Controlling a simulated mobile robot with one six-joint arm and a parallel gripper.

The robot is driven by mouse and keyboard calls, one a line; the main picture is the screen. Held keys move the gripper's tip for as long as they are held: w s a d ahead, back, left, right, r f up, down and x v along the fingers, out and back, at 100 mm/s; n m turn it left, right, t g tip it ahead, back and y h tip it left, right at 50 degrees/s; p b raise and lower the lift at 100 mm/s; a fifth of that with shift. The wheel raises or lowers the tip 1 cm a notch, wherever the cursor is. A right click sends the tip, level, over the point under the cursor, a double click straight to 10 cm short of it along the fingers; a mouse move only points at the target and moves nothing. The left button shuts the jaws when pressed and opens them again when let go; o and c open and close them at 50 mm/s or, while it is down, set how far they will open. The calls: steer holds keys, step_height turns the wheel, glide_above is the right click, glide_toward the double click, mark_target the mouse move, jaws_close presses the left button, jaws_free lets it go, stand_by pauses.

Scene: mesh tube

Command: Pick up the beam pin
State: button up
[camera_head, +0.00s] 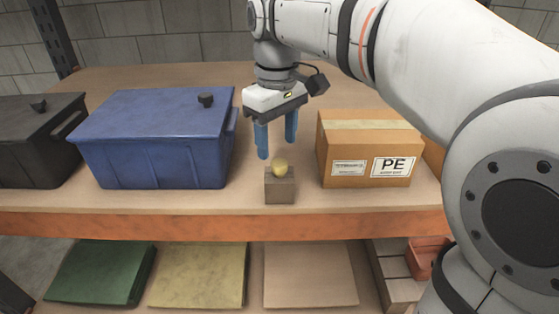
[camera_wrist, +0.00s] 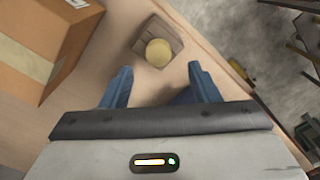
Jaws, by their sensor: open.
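The beam pin seems to be the small yellow round-topped piece (camera_head: 280,167) on a small grey-brown block (camera_head: 280,190) near the shelf's front edge. Only its round top shows; any shaft is hidden. In the wrist view the yellow top (camera_wrist: 158,53) and the block (camera_wrist: 139,43) lie just beyond the fingertips, roughly centred between them. My gripper (camera_head: 277,148) points down with its blue fingers apart and empty, above and slightly behind the block. The open fingers also show in the wrist view (camera_wrist: 158,70). They do not appear to touch the yellow piece.
A cardboard box (camera_head: 367,157) marked PE stands close on the right. A blue lidded bin (camera_head: 155,150) stands left, with a black bin (camera_head: 35,150) beyond it. The orange shelf edge (camera_head: 200,225) runs in front. The shelf around the block is clear.

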mark_target(279, 162)
step_height(279, 162, down, 6)
steer(key=shift+d+r+p, duration=0.1)
steer(key=shift+d+p, duration=0.05)
steer(key=shift+p, duration=0.5)
steer(key=shift+c, duration=0.4)
steer(key=c, duration=1)
steer(key=shift+o, duration=0.2)
steer(key=shift+r, duration=0.1)
